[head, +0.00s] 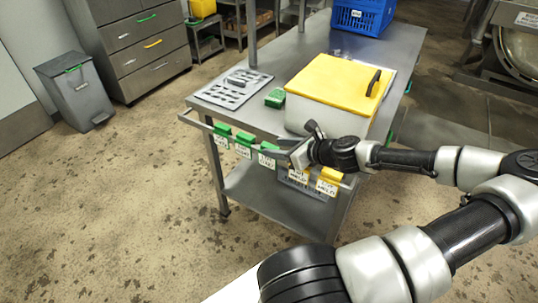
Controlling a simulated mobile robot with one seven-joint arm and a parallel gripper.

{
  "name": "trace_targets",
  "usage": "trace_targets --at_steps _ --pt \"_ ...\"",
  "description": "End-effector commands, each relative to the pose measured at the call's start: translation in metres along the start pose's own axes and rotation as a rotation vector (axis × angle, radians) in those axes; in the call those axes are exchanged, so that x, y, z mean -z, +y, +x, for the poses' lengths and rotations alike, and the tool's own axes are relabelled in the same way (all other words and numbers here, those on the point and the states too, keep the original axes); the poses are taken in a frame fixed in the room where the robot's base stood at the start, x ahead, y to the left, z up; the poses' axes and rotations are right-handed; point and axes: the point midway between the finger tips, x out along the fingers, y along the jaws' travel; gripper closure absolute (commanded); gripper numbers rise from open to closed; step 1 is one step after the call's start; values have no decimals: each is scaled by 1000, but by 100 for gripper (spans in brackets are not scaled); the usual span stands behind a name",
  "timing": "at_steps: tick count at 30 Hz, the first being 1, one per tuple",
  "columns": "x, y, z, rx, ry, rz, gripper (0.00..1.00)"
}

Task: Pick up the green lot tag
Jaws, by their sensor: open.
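Three green tags with white label faces hang along the table's front rail: one at the left (222,138), a middle one (243,146) and a right one (267,156). Their print is too small to read, so I cannot tell which is the lot tag. My gripper (291,150) is at the rail, just right of the right green tag and above the yellow tags. It is open, with no tag visibly held. Its fingertips are small here, and whether they touch the rail is unclear.
A steel table (265,118) carries a white box with a yellow lid (335,80), a green block (275,98), a perforated plate (233,88) and a blue crate (362,17). A grey bin (78,92) stands at the left. Floor left of the table is free.

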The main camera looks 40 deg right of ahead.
Motion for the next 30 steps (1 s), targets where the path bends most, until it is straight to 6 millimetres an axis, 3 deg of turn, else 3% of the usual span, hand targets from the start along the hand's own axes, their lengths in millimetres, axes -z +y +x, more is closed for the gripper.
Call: trace_targets --at_steps 3,10,18,30 --pt "0 0 9 -1 0 0 57" --pt "0 0 9 0 0 1 57" --pt "0 -1 9 2 1 1 100" --pt "0 -4 6 10 2 2 100"
